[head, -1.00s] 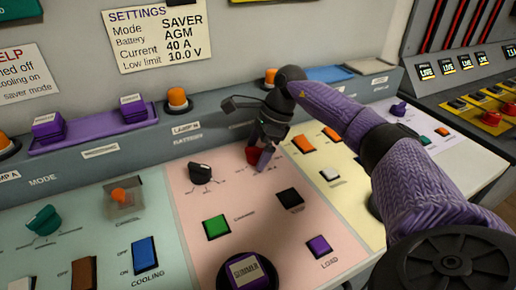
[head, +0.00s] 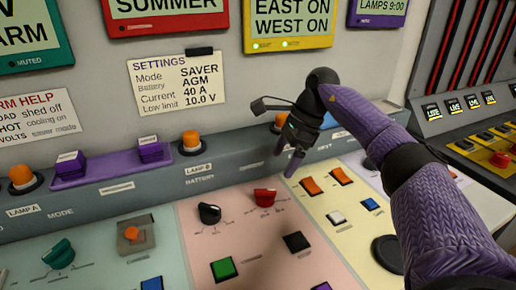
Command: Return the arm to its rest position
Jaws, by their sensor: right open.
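My right arm comes in from the right in purple sleeving. Its dark right gripper (head: 290,152) hangs over the back of the panel, near the seam between the pink and yellow sections. Its fingers point down and are apart, with nothing between them. A red knob (head: 265,197) stands on the pink section below and left of the gripper, clear of it. A black knob (head: 209,213) is to the left of the red one. My left gripper does not show.
The sloped panel holds a green button (head: 223,269), a black button (head: 297,242), orange switches (head: 312,186) and a teal knob (head: 58,253). An orange lamp (head: 190,142) and purple blocks (head: 150,150) line the back ledge. A settings note (head: 178,82) and screens are on the wall.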

